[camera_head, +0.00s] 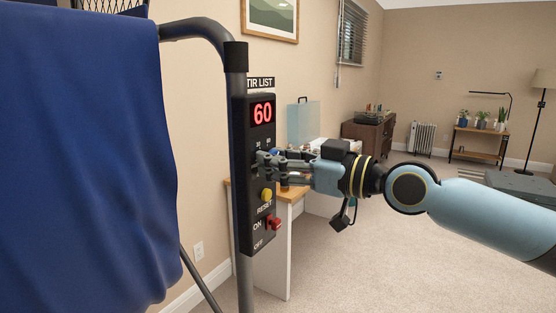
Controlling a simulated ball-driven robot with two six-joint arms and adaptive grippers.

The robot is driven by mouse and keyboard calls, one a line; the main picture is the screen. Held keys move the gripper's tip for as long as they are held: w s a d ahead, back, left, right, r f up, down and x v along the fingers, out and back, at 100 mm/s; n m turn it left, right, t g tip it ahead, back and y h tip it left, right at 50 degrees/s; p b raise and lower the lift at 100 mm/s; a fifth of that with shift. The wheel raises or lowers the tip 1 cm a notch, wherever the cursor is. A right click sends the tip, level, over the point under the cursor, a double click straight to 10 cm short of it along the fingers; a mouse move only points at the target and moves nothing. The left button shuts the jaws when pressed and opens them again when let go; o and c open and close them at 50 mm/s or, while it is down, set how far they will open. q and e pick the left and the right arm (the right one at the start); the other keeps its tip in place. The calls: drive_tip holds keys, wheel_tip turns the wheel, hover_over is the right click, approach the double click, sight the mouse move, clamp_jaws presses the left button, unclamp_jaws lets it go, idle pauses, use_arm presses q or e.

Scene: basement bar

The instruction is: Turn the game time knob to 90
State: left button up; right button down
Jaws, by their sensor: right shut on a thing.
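A black control panel (241,218) is mounted on a dark upright pole at the centre left. Its red display (262,112) reads 60. Small number marks show just below the display. A yellow button (266,195) marked RESET and a red switch (274,223) between ON and OFF sit lower on the panel. My right gripper (262,164) reaches in from the right, its fingers shut at the panel, where the number marks are. The fingers hide the game time knob, so its pointer direction cannot be seen. My left gripper is not in view.
A large blue cloth (85,160) hangs at the left beside the bent metal pole (237,80). A white-legged wooden table (275,240) stands behind the panel. A cabinet (369,134), a radiator (421,138) and a plant shelf (477,140) are far back. Carpet is open at lower right.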

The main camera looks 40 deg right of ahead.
sight(263, 100)
drive_tip(key=m+p, duration=0.1)
drive_tip(key=m, duration=0.8)
drive_tip(key=shift+m, duration=0.4)
idle(0.4)
drive_tip(key=c, duration=0.9)
unclamp_jaws()
drive_tip(key=shift+c, duration=0.2)
drive_tip(key=shift+r, duration=5)
